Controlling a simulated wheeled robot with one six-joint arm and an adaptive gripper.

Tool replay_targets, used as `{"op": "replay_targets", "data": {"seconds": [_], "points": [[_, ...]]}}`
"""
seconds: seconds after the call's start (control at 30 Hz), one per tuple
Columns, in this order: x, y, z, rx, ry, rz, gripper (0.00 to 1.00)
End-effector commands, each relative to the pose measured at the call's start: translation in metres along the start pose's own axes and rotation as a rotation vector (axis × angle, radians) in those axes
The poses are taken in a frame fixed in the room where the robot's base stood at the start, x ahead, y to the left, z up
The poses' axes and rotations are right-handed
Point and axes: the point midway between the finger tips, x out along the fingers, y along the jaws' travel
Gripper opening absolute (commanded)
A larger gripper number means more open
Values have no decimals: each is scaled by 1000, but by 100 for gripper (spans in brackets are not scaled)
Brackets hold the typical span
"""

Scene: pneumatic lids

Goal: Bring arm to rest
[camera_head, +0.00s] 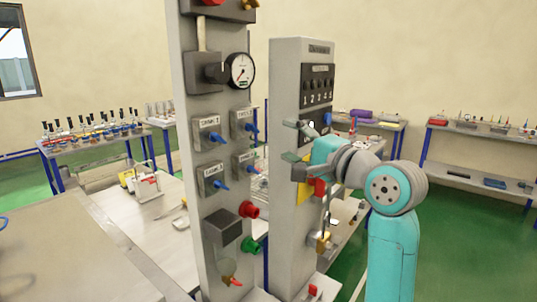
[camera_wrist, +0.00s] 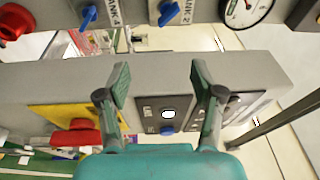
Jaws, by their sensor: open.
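My gripper (camera_head: 296,141) is open and empty in the head view, held up in front of the right grey panel (camera_head: 290,75). In the wrist view, the two fingers of my gripper (camera_wrist: 166,85) stand apart on either side of a dark plate (camera_wrist: 152,112) with a lit white round button (camera_wrist: 168,114) and a blue knob. Nothing is between the fingertips. I cannot tell whether a finger touches the panel. My turquoise arm comes up from the lower right in the head view and bends left toward the panel.
A left grey panel (camera_head: 182,130) carries a gauge (camera_head: 241,71), several blue-handled valves, a red knob (camera_head: 249,209) and a green knob (camera_head: 249,245). A red button on yellow (camera_wrist: 77,136) lies beside my left finger.

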Motion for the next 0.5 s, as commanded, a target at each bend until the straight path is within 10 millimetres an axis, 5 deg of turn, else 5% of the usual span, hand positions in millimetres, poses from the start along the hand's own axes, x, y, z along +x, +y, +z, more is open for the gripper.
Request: {"op": "replay_targets", "data": {"seconds": [0.1, 0.5], "points": [[-6, 54, -7, -20, 49, 12, 67], [-55, 211, -12, -148, 213, 75, 67]]}}
